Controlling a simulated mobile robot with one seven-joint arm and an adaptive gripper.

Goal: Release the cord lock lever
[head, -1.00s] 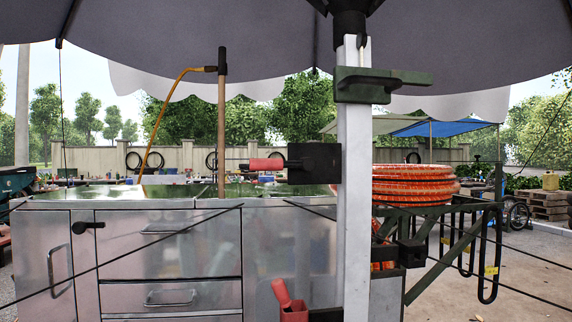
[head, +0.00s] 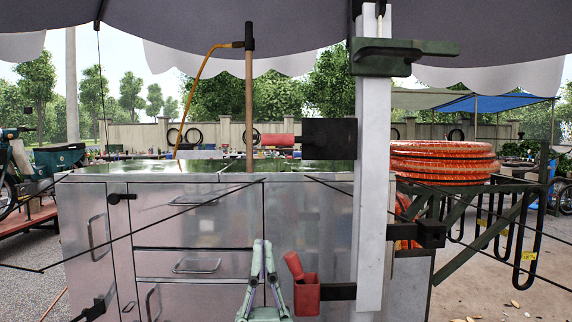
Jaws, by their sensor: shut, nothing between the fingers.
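A white upright post (head: 372,200) stands right of centre under the umbrella. A dark green bracket with a flat lever-like arm (head: 405,52) sits high on it, the arm pointing right; it looks like the cord lock lever, though I cannot be sure. A black box (head: 329,139) on the post's left side has a red handle (head: 278,140) sticking out to the left. My gripper (head: 262,244) is at the bottom centre, pointing up, with its pale green fingers together and empty. It is well below and left of the green lever and touches nothing visible.
A steel drawer cabinet (head: 195,235) fills the left and middle. A red holder with a red-handled item (head: 305,290) is just right of my gripper. Coiled orange hose (head: 440,162) rests on a green frame at right. Thin dark lines cross the front. A wooden pole (head: 250,100) stands behind.

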